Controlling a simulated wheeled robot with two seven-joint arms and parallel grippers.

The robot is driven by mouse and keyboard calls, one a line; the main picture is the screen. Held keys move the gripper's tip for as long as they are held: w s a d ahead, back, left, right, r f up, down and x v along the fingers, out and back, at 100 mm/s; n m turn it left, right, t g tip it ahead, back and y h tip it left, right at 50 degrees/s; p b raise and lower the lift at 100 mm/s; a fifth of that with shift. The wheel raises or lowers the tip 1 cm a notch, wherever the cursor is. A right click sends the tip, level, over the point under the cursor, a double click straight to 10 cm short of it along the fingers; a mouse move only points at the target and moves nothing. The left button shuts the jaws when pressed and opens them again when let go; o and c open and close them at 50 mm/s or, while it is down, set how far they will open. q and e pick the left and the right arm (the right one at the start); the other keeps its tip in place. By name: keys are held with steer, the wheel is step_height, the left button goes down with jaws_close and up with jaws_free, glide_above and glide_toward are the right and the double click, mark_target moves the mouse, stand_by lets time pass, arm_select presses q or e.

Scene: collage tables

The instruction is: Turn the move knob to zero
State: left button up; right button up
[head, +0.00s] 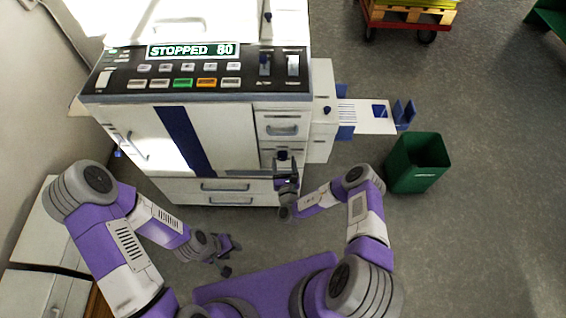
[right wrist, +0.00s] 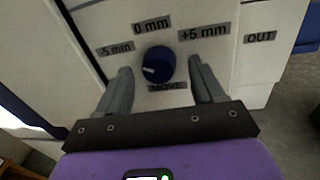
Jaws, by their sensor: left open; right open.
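The move knob (right wrist: 158,64) is a round dark blue dial on the white machine front, above a MOVE label (right wrist: 168,87). Labels around it read -5 mm (right wrist: 117,49), 0 mm (right wrist: 151,25) and +5 mm (right wrist: 204,33). A small white mark on the knob sits at its lower left, on the -5 mm side and away from 0 mm. My right gripper (head: 285,164) is open in front of the knob; in the right wrist view its fingers (right wrist: 160,70) stand either side, apart from it. My left gripper (head: 231,257) is open and empty, low over the floor.
The machine's display (head: 192,50) reads STOPPED 80, above a dark panel of buttons. An OUT label (right wrist: 260,38) is right of the knob. A white output tray (head: 362,118) and a green bin (head: 418,163) stand to the right. Drawers (head: 225,187) lie below.

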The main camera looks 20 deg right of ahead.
steer(key=shift+w, duration=0.6)
steer(key=shift+c, duration=0.2)
steer(key=c, duration=1)
